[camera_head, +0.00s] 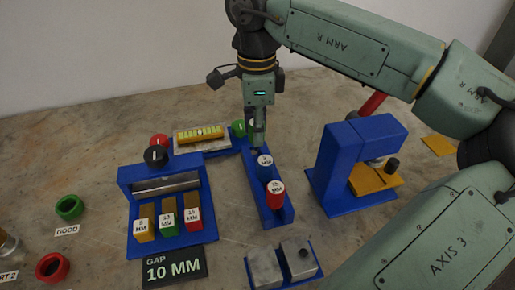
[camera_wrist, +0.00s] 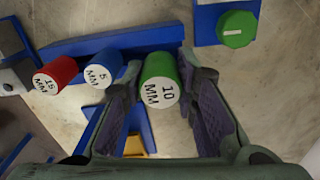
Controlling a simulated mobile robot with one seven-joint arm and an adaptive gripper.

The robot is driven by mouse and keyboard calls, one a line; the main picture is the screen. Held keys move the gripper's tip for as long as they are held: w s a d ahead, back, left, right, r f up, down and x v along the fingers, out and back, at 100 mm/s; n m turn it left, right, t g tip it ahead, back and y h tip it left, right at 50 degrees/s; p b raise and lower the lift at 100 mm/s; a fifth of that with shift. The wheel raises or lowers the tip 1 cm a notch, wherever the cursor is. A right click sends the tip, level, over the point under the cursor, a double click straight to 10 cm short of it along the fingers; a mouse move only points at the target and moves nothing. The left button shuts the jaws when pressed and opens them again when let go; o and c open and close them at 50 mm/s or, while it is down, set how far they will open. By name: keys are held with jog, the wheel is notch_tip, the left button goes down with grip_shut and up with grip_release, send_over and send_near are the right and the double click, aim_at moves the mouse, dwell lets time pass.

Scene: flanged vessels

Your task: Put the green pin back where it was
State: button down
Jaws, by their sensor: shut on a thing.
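The green pin (camera_wrist: 162,82), its white top marked 10 MM, stands between the fingers of my gripper (camera_wrist: 166,88) in the wrist view. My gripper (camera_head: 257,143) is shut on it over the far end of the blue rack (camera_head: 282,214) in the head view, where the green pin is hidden. The blue rack (camera_wrist: 130,42) also shows in the wrist view. A blue pin (camera_head: 265,168) marked 5 MM and a red pin (camera_head: 275,194) marked 15 MM stand in its nearer part. I cannot tell whether the green pin's lower end is inside the rack.
A blue fixture (camera_head: 150,178) with labelled blocks stands left of the rack, behind a GAP 10 MM sign (camera_head: 174,268). A green knob (camera_head: 239,128) is close behind my gripper. A blue press (camera_head: 340,160) stands right. Grey blocks (camera_head: 265,268) are in front.

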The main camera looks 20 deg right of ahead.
jog(key=shift+f+b, duration=0.95)
jog(key=shift+f, duration=0.7)
jog(key=shift+f+b, duration=0.4)
jog(key=shift+f, duration=0.05)
jog(key=c, duration=1.3)
grip_release()
notch_tip(320, 180, up, 13)
jog(key=p, duration=0.9)
